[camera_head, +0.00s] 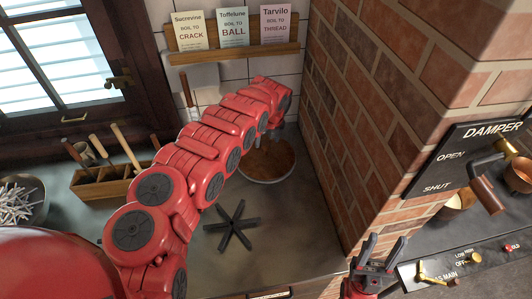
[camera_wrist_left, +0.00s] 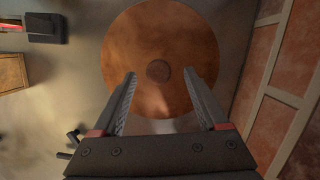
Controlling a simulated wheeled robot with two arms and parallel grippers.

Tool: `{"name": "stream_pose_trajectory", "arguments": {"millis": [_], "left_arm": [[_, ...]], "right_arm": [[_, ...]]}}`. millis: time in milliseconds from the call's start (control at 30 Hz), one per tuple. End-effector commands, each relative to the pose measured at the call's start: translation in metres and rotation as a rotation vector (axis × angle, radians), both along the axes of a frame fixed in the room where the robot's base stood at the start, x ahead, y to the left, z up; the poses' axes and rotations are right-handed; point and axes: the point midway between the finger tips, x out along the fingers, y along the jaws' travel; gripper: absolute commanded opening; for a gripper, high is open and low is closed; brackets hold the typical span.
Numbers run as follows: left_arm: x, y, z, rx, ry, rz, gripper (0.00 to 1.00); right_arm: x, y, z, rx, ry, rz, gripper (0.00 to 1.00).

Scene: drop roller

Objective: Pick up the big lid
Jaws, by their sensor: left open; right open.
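The big lid is a round copper-brown disc (camera_head: 267,160) on the counter at the back, close to the brick wall. In the left wrist view the lid (camera_wrist_left: 160,32) fills the upper middle, with a small round knob (camera_wrist_left: 158,71) at its centre. My left gripper (camera_head: 273,130) reaches over the lid from the left. In the left wrist view its open fingers (camera_wrist_left: 160,75) stand on either side of the knob, and nothing is between them that I can see touching. My right gripper (camera_head: 383,250) is open and empty, low in front of the brick wall.
A black star-shaped trivet (camera_head: 232,226) lies on the counter before the lid. A wooden tool box (camera_head: 104,182) and a bowl (camera_head: 18,203) stand at left. The brick wall (camera_head: 365,120) borders the lid's right. A damper panel (camera_head: 470,157) and stove controls are at far right.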

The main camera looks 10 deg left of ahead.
Motion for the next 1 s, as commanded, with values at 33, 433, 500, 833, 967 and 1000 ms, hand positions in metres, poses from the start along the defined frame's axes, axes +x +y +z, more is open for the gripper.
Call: {"name": "stream_pose_trajectory", "arguments": {"millis": [33, 433, 500, 833, 967, 1000], "left_arm": [[0.002, -0.001, -0.004, -0.002, -0.002, -0.001, 0.76], [0.003, 0.004, -0.013, 0.004, -0.002, 0.003, 0.76], [0.003, 0.004, -0.013, 0.004, -0.002, 0.003, 0.71], [0.003, 0.004, -0.013, 0.004, -0.001, 0.003, 0.12], [0.003, 0.004, -0.013, 0.004, -0.001, 0.003, 0.00], [0.003, 0.004, -0.013, 0.004, -0.001, 0.003, 0.00]], "right_arm": [[0.000, 0.000, 0.001, 0.000, 0.000, 0.000, 0.50], [0.000, 0.000, 0.002, 0.000, 0.000, 0.000, 0.50], [0.000, 0.000, 0.002, 0.000, 0.000, 0.000, 0.50], [0.000, 0.000, 0.002, 0.000, 0.000, 0.000, 0.50], [0.000, 0.000, 0.002, 0.000, 0.000, 0.000, 0.50], [0.000, 0.000, 0.002, 0.000, 0.000, 0.000, 0.50]]}}
